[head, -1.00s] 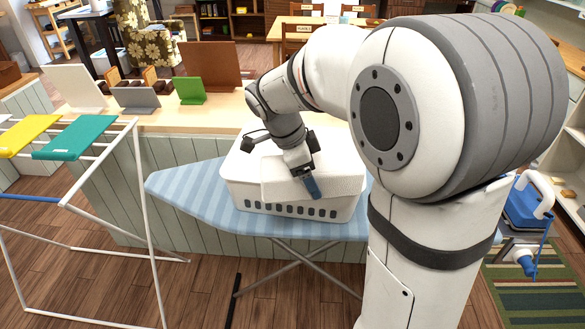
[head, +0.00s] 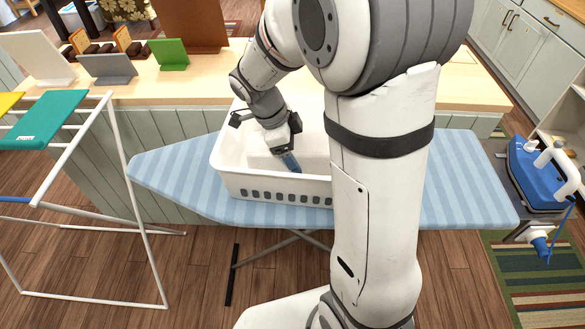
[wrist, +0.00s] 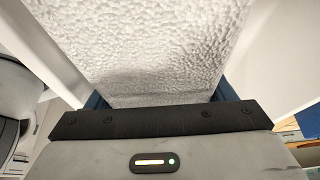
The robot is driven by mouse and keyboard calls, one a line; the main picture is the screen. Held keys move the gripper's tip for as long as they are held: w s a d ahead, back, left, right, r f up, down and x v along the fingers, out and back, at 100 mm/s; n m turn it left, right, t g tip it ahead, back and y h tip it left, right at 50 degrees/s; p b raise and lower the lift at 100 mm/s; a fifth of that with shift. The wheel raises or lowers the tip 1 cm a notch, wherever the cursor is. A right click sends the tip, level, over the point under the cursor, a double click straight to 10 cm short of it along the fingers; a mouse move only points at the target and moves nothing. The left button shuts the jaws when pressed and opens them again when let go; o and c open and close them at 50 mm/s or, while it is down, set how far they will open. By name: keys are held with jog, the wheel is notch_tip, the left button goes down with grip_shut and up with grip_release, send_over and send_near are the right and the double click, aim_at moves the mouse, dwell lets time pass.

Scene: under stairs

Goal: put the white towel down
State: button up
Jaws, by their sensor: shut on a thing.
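The white towel (head: 262,161) is a thick, textured white block inside the white laundry basket (head: 232,181), its lower part hidden behind the front wall. My gripper (head: 290,164) reaches down into the basket and is shut on the towel. In the wrist view the towel (wrist: 150,48) fills the space between the blue fingers. I cannot tell whether the towel touches the basket floor. My arm hides the basket's right part.
The basket stands on a blue striped ironing board (head: 455,185). A blue iron (head: 538,172) is at its right end. A drying rack (head: 120,165) with a teal cloth (head: 68,118) stands left. Behind is a wooden counter (head: 135,92) with a green panel (head: 169,54).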

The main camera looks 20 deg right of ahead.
notch_tip(320, 180, down, 7)
jog(key=shift+s+d+f, duration=0.1)
jog(key=shift+f, duration=0.1)
jog(key=shift+f, duration=0.1)
jog(key=o, duration=1.1)
jog(key=shift+r+p, duration=0.25)
jog(key=shift+p, duration=0.05)
jog(key=b+v, duration=0.1)
jog(key=v, duration=1.1)
